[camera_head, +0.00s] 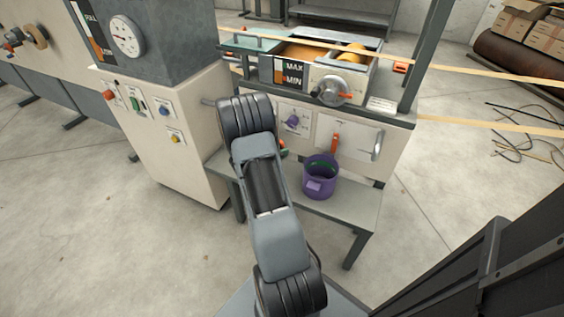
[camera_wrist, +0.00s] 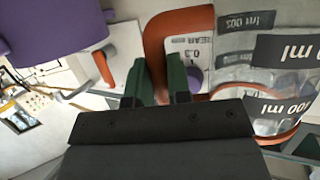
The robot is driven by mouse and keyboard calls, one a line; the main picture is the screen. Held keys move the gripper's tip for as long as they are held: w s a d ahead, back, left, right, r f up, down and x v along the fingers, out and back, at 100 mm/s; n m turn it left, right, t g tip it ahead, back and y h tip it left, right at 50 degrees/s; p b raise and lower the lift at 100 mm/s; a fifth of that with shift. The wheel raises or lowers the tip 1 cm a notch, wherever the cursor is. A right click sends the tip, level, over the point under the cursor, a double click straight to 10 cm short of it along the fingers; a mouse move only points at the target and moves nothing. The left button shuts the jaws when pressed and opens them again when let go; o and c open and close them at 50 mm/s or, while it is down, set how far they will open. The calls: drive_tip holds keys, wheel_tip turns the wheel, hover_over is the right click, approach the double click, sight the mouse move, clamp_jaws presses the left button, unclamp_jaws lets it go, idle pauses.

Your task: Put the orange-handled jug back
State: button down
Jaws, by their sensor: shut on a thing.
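The orange-handled jug shows at the right of the wrist view, a clear vessel (camera_wrist: 235,72) with dark bands marked in ml. Its orange handle (camera_wrist: 154,42) runs down between the green fingers of my gripper (camera_wrist: 160,88). My gripper is shut on the handle. Part of the jug is cut off by the right edge of the wrist view. In the head view my arm hides the gripper and the jug, so I cannot tell there whether the jug touches the bench.
Above is a basin with a MAX/MIN gauge (camera_head: 288,76). A cabinet with a dial (camera_head: 127,38) stands left. Bare floor lies in front.

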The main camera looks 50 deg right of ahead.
drive_tip(key=shift+s+d+f+b, duration=0.2)
drive_tip(key=shift+f+b, duration=0.2)
drive_tip(key=shift+f, duration=0.15)
wheel_tip(320, 180, down, 6)
drive_tip(key=b, duration=0.6)
drive_tip(key=shift+f, duration=0.1)
drive_tip(key=shift+f, duration=0.35)
drive_tip(key=shift+s+a+f+b, duration=0.15)
drive_tip(key=shift+s+f+b, duration=0.05)
drive_tip(key=shift+f+b, duration=0.5)
drive_tip(key=c, duration=1)
unclamp_jaws()
drive_tip(key=shift+w+a+r+p, duration=0.15)
drive_tip(key=shift+a+p, duration=0.15)
drive_tip(key=shift+a, duration=0.2)
drive_tip(key=p+v, duration=0.1)
drive_tip(key=v, duration=0.3)
drive_tip(key=p+v, duration=0.2)
drive_tip(key=v, duration=0.2)
drive_tip(key=r+p+v, duration=0.1)
drive_tip(key=v, duration=0.4)
drive_tip(key=shift+w+d+p, duration=0.1)
drive_tip(key=shift+w+p, duration=0.05)
drive_tip(key=shift+p, duration=0.2)
